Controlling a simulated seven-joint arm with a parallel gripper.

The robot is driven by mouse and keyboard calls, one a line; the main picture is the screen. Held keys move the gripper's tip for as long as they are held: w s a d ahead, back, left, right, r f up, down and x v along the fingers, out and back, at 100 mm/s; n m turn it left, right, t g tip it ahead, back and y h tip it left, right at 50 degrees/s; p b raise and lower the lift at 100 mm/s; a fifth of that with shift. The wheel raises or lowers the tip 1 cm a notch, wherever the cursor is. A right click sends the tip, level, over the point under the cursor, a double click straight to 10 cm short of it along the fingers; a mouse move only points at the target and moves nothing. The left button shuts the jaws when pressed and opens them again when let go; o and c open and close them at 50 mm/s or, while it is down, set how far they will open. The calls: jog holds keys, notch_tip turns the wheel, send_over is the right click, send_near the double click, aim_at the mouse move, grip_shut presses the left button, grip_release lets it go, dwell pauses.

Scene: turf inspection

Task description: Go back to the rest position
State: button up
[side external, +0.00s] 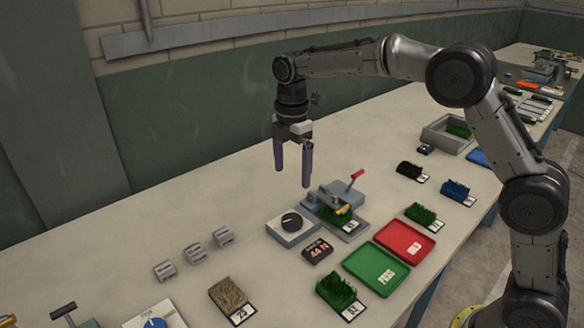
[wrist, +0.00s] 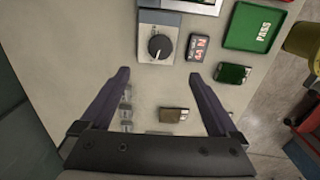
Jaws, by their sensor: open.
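My gripper (side external: 293,166) hangs fingers down above the pale bench, with its two purple-grey fingers apart and nothing between them. It is behind and left of a grey test fixture (side external: 345,193) with a red-tipped lever, which holds a green turf sample. In the wrist view my open fingers (wrist: 163,75) frame bare bench and a brown turf sample (wrist: 173,115) further below. A grey box with a black dial (wrist: 160,47) lies just beyond the fingertips.
A green PASS tray (side external: 375,269) and a red tray (side external: 404,241) lie right of the fixture. Several turf samples, including a brown one (side external: 231,297), stand around. Three small grey blocks (side external: 194,252) sit at left. The bench behind my gripper is clear up to the wall.

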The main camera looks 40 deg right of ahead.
jog(key=s+d+r+m+t, duration=0.2)
jog(key=s+r, duration=0.5)
jog(key=s, duration=0.1)
jog(key=s+d+r+m+t, duration=0.2)
jog(key=s+d+r, duration=0.1)
jog(key=s+r, duration=0.5)
jog(key=s+f+m, duration=0.5)
jog(key=s+m, duration=0.2)
jog(key=s, duration=0.1)
jog(key=s+d+f+m+t, duration=0.1)
jog(key=s+f+m, duration=0.5)
jog(key=s+m, duration=0.1)
jog(key=shift+s+t, duration=0.3)
jog(key=shift+s, duration=0.55)
